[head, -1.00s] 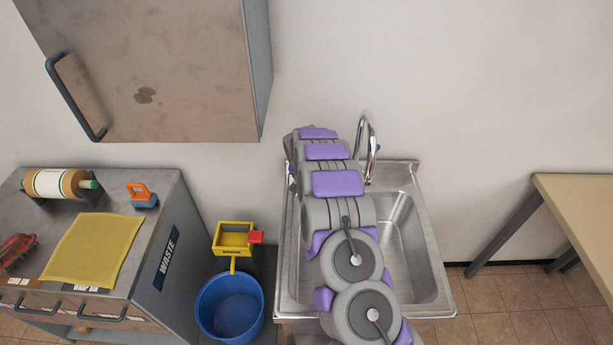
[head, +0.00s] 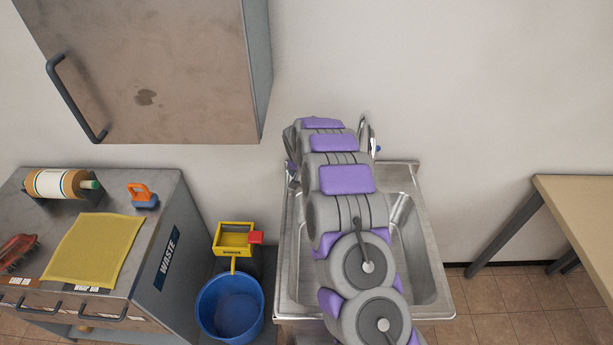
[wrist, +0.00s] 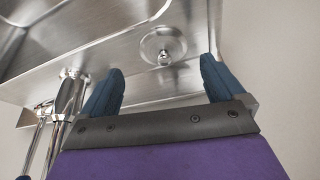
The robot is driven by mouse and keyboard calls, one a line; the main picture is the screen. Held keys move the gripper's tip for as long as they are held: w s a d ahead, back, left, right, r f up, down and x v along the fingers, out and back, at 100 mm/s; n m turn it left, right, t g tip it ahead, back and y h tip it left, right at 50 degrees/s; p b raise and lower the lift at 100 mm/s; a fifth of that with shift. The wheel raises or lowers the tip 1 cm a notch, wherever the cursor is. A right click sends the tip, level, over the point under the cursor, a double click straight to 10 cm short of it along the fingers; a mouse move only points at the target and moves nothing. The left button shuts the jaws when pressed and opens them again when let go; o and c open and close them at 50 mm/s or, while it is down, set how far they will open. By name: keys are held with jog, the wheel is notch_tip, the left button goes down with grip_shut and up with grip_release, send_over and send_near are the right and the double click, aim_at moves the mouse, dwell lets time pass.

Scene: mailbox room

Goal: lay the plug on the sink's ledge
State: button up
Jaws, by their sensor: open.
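The plug (wrist: 163,46) is a round metal disc with a small knob at its centre. In the wrist view it lies flat on the sink's steel ledge (wrist: 125,85), beside the basin. My gripper (wrist: 161,68) is open, with its two blue fingers apart and nothing between them. The plug shows just beyond the gap between the fingertips and looks free of both. In the head view my arm covers the left part of the sink (head: 431,270) and hides the plug and my gripper.
The tap (wrist: 68,95) rises from the ledge close to my left finger in the wrist view; it also shows in the head view (head: 367,135). A wall cabinet (head: 190,75), a waste counter (head: 160,215) and a blue bucket (head: 230,305) stand left. A table (head: 580,205) stands right.

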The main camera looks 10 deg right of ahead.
jog(key=s+a+r+n+g, duration=0.1)
jog(key=s+r+g, duration=0.1)
jog(key=s+r, duration=1.45)
jog(key=s+r+n+g, duration=0.1)
jog(key=s+r, duration=0.2)
jog(key=s, duration=1)
jog(key=s+r+n+g+y, duration=0.1)
jog(key=s+r, duration=0.2)
jog(key=s, duration=1)
jog(key=s+d+r+n+g, duration=0.1)
jog(key=s+r+g, duration=0.1)
jog(key=s, duration=1.2)
jog(key=shift+r+y+p, duration=0.3)
jog(key=shift+r+p, duration=0.05)
jog(key=shift+r, duration=0.4)
jog(key=shift+w, duration=0.1)
jog(key=shift+c, duration=0.2)
